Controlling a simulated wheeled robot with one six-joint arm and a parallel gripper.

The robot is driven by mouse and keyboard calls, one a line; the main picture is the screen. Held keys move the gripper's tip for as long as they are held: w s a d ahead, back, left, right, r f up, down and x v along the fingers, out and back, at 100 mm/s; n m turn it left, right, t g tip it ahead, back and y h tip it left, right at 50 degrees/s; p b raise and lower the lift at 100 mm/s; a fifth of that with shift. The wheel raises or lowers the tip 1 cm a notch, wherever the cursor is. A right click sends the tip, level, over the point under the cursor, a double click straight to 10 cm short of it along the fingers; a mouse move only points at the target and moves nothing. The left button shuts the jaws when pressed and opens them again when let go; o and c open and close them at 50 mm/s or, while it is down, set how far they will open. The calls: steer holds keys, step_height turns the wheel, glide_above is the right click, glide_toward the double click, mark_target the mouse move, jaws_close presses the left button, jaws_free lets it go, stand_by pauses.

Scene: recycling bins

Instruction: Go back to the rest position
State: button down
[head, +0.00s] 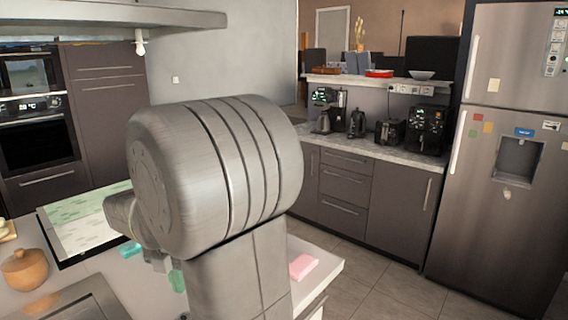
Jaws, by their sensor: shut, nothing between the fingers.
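My arm fills the middle of the head view, with a large grey ribbed joint close to the camera. Smaller grey links of my arm show at its left, above the counter. My gripper's fingers cannot be made out; the arm hides that area. No held object is visible.
Below the arm is a light counter (130,290) with a cooktop (85,226), a wooden pot (25,270), a pink block (303,266) and small teal and green items. A back counter holds coffee machines (427,130). A steel fridge (505,200) stands right; tiled floor (385,290) lies before it.

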step_height(320, 180, down, 9)
steer(key=b, duration=0.9)
steer(key=shift+f, duration=0.1)
step_height(320, 180, up, 13)
steer(key=p, duration=1)
steer(key=shift+f, duration=0.1)
